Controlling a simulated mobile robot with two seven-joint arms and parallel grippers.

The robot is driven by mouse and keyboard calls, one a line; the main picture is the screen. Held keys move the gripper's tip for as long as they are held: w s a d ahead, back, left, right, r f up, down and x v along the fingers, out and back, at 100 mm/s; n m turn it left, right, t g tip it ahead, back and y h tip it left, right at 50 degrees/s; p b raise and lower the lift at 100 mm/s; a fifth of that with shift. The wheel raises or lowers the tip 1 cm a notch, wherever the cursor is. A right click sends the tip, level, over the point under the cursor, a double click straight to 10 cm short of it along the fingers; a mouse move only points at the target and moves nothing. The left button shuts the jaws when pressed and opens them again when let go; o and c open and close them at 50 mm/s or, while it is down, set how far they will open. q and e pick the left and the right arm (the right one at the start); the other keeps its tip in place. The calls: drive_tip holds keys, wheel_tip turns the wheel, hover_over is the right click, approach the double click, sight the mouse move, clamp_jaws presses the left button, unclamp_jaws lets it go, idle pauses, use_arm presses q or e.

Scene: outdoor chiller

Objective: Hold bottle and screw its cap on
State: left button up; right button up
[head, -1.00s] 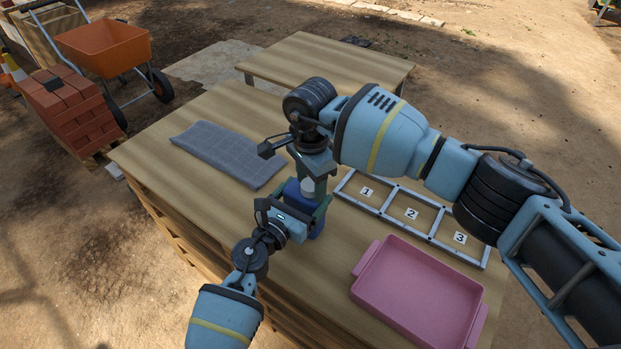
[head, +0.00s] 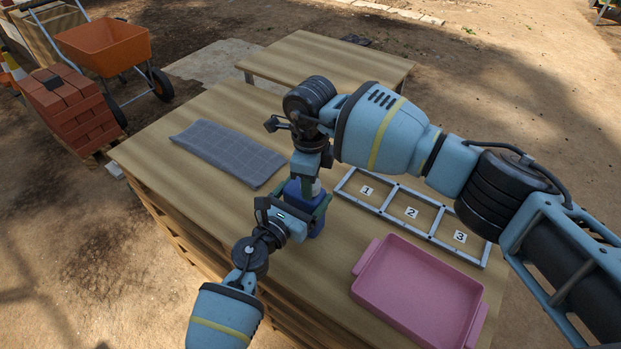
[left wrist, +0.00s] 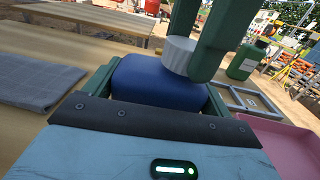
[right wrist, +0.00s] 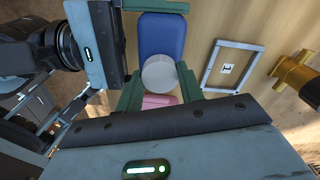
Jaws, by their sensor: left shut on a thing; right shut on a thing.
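A blue bottle (head: 316,223) stands upright on the wooden table, its body also showing in the left wrist view (left wrist: 158,84) and right wrist view (right wrist: 162,36). My left gripper (head: 306,210) is shut on the bottle's body from the near side. A white round cap (right wrist: 160,74) is between the green fingers of my right gripper (right wrist: 159,88), which is shut on it above the bottle. In the left wrist view the cap (left wrist: 179,56) sits over the bottle's top. The neck is hidden, so I cannot tell how far the cap is seated.
A grey cloth (head: 228,152) lies left of the bottle. A metal frame (head: 428,239) with numbered compartments and a pink tray (head: 420,300) are to the right. A green bottle (left wrist: 245,62) stands beyond the frame in the left wrist view. A second table is behind.

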drive_tip(key=m, duration=0.8)
drive_tip(key=o, duration=1.2)
drive_tip(key=shift+c, duration=0.2)
wheel_tip(320, 180, up, 12)
